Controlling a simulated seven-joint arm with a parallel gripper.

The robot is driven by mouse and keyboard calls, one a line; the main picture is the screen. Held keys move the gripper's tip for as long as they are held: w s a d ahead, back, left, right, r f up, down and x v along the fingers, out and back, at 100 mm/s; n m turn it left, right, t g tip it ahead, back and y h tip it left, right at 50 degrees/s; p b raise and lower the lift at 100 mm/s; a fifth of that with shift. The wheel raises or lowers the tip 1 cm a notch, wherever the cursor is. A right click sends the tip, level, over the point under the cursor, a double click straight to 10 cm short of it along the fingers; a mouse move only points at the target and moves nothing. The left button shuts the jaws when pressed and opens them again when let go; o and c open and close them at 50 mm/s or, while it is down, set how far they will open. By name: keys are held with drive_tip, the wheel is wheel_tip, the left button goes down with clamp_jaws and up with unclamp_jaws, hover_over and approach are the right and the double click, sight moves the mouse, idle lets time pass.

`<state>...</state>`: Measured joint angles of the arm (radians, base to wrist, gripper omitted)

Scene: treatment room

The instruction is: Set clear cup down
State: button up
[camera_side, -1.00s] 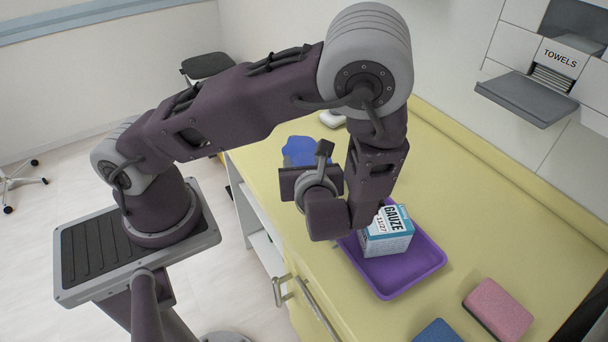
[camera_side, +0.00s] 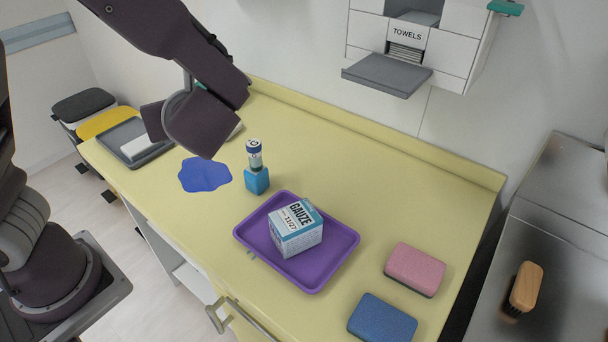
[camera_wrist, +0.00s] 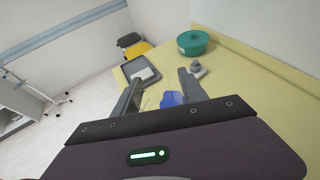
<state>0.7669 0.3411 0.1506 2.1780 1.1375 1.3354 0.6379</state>
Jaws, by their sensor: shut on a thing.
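My gripper (camera_wrist: 157,86) shows in the wrist view with its two fingers apart over the counter. Faint see-through outlines between the fingers fit the clear cup (camera_wrist: 150,100), which it is shut on; the cup's edges are hard to make out. In the side view my wrist hangs over the left part of the yellow counter (camera_side: 330,165), near a flat blue patch (camera_side: 205,174). There my fingers and the cup are hidden behind the wrist. The blue patch (camera_wrist: 172,99) also shows below the fingers in the wrist view.
A small vial (camera_side: 254,154) stands on a blue block (camera_side: 257,181). A purple tray (camera_side: 325,270) holds a gauze box (camera_side: 295,230). Pink (camera_side: 415,268) and blue (camera_side: 382,318) sponges lie at the front right. A grey tray (camera_side: 160,152) is at left. A green round container (camera_wrist: 194,42) stands far back.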

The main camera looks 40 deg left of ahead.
sight(308, 168)
drive_tip(key=w+d+m+t+h, duration=0.4)
drive_tip(key=w+d, duration=0.1)
drive_tip(key=w, duration=0.7)
drive_tip(key=w+d+m+t+h, duration=0.3)
drive_tip(key=w+d+m, duration=0.2)
drive_tip(key=w, duration=0.6)
drive_tip(key=f, duration=2.1)
drive_tip(key=shift+a+f, duration=0.15)
drive_tip(key=shift+a, duration=0.1)
drive_tip(key=o, duration=1.4)
drive_tip(key=shift+f, duration=0.15)
drive_tip(key=v, duration=0.2)
drive_tip(key=r+v, duration=0.1)
drive_tip(key=v, duration=0.2)
wheel_tip(308, 168, up, 6)
drive_tip(key=shift+a+r, duration=0.1)
drive_tip(key=shift+r, duration=0.15)
